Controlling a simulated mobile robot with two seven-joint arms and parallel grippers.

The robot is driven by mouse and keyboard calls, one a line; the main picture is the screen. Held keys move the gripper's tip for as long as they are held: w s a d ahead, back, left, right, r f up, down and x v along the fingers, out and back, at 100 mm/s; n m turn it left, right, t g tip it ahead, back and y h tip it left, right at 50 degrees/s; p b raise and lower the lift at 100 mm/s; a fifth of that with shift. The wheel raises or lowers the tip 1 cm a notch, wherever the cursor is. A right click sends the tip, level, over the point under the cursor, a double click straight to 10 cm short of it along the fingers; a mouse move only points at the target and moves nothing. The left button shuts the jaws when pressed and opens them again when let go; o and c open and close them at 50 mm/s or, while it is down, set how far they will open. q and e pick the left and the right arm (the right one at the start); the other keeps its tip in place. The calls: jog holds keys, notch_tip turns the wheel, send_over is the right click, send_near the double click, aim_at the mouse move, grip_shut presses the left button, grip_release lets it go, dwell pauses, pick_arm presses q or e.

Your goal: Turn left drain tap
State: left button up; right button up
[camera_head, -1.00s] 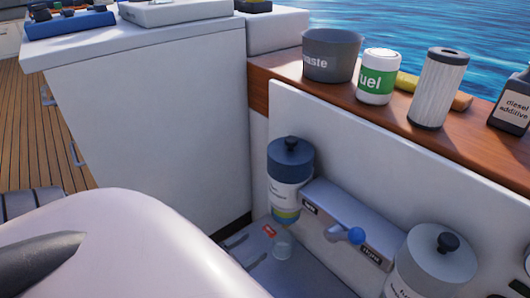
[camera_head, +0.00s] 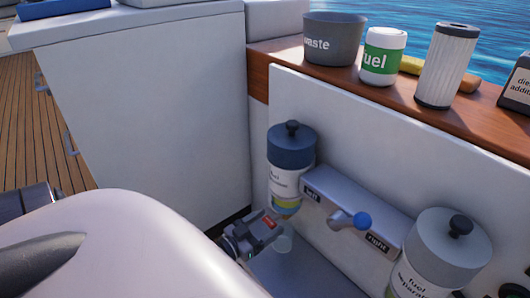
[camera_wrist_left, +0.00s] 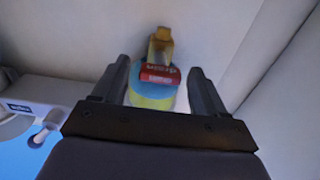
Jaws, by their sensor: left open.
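The left fuel separator (camera_head: 291,185) has a dark blue lid and hangs on the white hatch wall. Its red drain tap (camera_head: 268,223), marked "drain", is at its foot. In the left wrist view the red tap (camera_wrist_left: 160,76) shows between the two fingers, with a brass-coloured piece beyond it and the blue and yellow bowl behind. My left gripper (camera_head: 264,229) is open, its fingers on either side of the tap from the wrist camera's view. I cannot tell whether they touch it. My right gripper is not in view.
A selector bar (camera_head: 345,205) with a blue-knobbed lever (camera_head: 361,220) runs to the right separator (camera_head: 435,260). A waste pot (camera_head: 333,38), a fuel can (camera_head: 382,57) and a filter (camera_head: 445,65) stand on the wooden ledge.

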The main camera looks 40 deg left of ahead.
pick_arm(q)
jog(key=c, duration=1.1)
jog(key=shift+o, duration=0.2)
